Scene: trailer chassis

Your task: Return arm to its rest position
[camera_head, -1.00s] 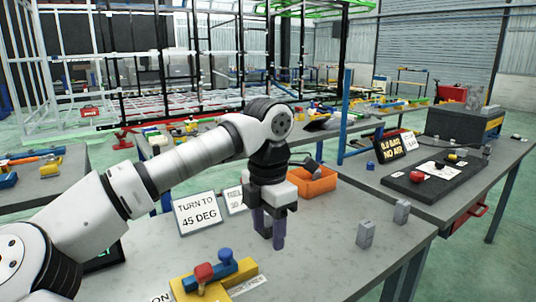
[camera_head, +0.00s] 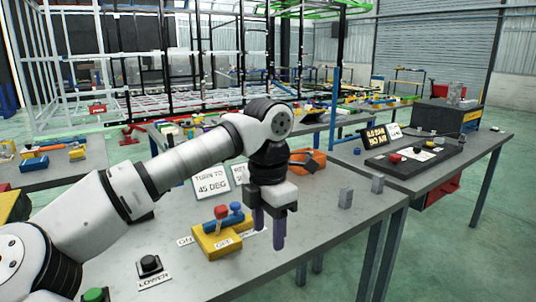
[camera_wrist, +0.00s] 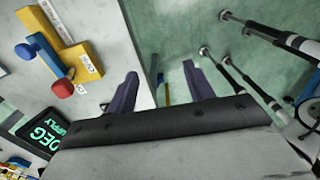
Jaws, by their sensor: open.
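My gripper (camera_head: 266,229) hangs pointing down from my white and grey arm, over the right part of the near grey table (camera_head: 318,225). Its two purple fingers are apart with nothing between them. In the wrist view the fingers (camera_wrist: 160,95) straddle the table edge, with green floor beyond. The yellow block with red and blue knobs (camera_head: 213,241) stands on the table to the left of my gripper, and it also shows in the wrist view (camera_wrist: 66,47). My arm is bent at the elbow and reaches in from the lower left.
A black "LOWER" button (camera_head: 150,266) and a green button (camera_head: 94,295) are at the near left. Behind my gripper are a "TURN TO 45 DEG" sign (camera_head: 211,184) and an orange bin (camera_head: 309,161). Two grey blocks (camera_head: 346,196) stand right. Green floor (camera_head: 455,262) is free at right.

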